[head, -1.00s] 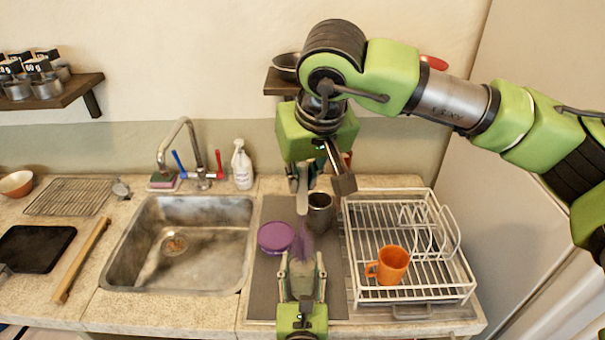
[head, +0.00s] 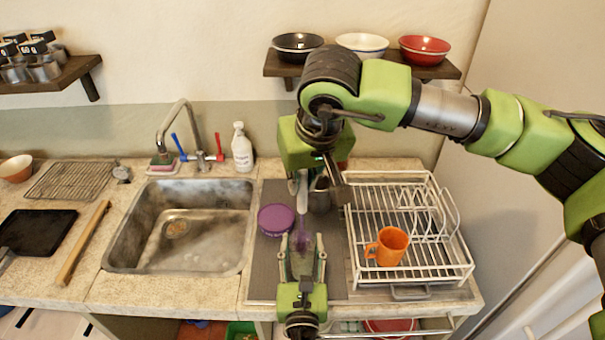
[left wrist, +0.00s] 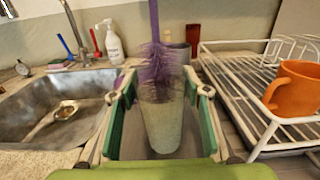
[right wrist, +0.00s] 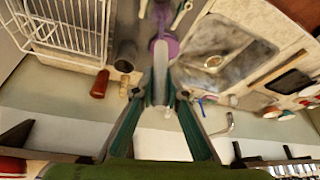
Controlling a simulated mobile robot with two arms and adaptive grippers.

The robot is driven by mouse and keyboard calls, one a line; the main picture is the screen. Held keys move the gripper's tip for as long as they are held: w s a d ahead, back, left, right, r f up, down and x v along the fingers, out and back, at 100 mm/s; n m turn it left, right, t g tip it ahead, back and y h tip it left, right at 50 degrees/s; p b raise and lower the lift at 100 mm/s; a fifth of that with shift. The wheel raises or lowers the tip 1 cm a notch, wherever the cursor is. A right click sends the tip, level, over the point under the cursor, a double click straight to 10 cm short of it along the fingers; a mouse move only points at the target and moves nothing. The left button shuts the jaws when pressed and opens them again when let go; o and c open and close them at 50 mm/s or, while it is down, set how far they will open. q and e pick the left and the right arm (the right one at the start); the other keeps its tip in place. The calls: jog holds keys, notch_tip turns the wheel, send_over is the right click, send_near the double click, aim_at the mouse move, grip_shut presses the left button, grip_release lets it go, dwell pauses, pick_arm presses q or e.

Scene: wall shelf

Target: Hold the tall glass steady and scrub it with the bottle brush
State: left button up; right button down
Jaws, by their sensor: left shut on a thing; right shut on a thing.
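The tall clear glass (head: 303,266) stands upright at the front of the grey mat; it also shows in the left wrist view (left wrist: 163,128). My left gripper (head: 303,258) is shut on it, one finger on each side. My right gripper (head: 304,178) is above and behind the glass, shut on the pale handle (head: 302,196) of the bottle brush. The brush points down, and its purple bristles (left wrist: 158,62) reach the glass mouth. The lower bristles show blurred through the upper glass wall. How deep the tip is cannot be told.
A purple round container (head: 277,219) sits left of the brush, and a dark metal cup (head: 319,196) behind it. The white dish rack (head: 440,262) with an orange mug (head: 388,246) stands right. The sink (head: 180,228) is left. A shelf with bowls (head: 362,44) hangs behind my right arm.

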aim_at(304, 200)
jog(key=shift+f, duration=3.15)
dwell(1.9)
dwell(1.8)
jog(key=shift+r, duration=0.1)
